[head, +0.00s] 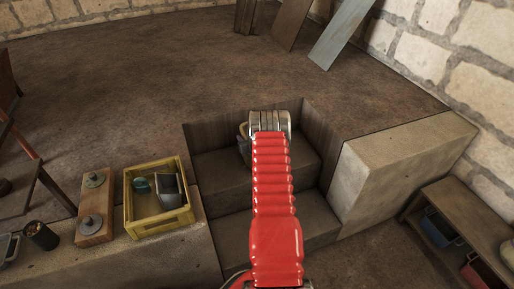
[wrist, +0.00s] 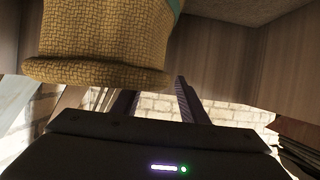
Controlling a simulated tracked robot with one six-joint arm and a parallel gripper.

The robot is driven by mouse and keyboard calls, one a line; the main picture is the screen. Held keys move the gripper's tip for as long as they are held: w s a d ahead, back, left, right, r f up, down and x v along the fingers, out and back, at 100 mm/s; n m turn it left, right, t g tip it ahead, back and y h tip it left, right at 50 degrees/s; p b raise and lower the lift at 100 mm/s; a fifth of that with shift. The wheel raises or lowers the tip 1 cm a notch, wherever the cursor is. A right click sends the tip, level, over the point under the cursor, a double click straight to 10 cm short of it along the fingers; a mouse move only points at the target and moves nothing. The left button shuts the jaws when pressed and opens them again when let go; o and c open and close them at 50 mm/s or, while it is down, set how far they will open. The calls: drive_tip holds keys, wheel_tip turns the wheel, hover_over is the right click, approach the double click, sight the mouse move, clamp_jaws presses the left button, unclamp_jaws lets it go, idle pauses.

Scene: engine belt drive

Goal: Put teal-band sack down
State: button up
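The teal-band sack (wrist: 100,45) is a tan woven sack with a thick rolled rim. It fills the upper left of the wrist view, with a bit of teal at the top picture edge. My gripper's two dark fingers (wrist: 158,103) stand apart below and beside the rim. The sack hides the left finger's end, and the right finger shows at the rim's right corner. I cannot tell whether the fingers press on it. In the head view my red arm reaches over the stepped recess, and only a tan sliver of the sack (head: 243,131) shows left of the arm's end.
The recess has wooden walls and stone steps (head: 208,167). A stone block (head: 390,165) stands at its right. On the left ledge are a yellow crate (head: 157,226) with items in it and a wooden board with knobs (head: 94,222). A low shelf (head: 465,225) stands right.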

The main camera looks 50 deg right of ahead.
idle(0.4)
clamp_jaws()
idle(0.4)
